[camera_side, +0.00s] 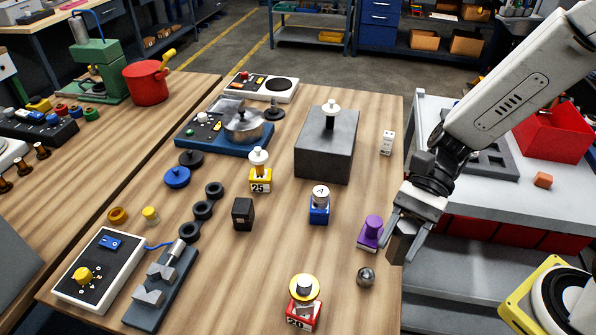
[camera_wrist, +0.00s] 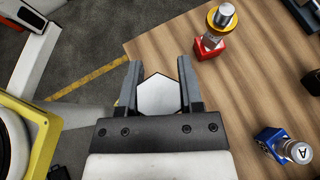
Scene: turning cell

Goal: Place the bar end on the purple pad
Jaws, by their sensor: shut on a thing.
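My gripper (camera_side: 400,248) is shut on a bar end (camera_side: 396,246), which looks like a dark block between the fingers in the side view. In the wrist view it is a pale six-sided face (camera_wrist: 158,97) between the two grey fingers (camera_wrist: 159,66). The pad does not show in the wrist view.
A steel ball (camera_side: 366,276) lies in front of the purple pad. A blue pad (camera_side: 319,214) with a labelled cylinder and a red pad (camera_side: 303,316) with a yellow-collared piece stand nearby. A large grey block (camera_side: 326,155) stands behind. The table edge lies beneath my gripper.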

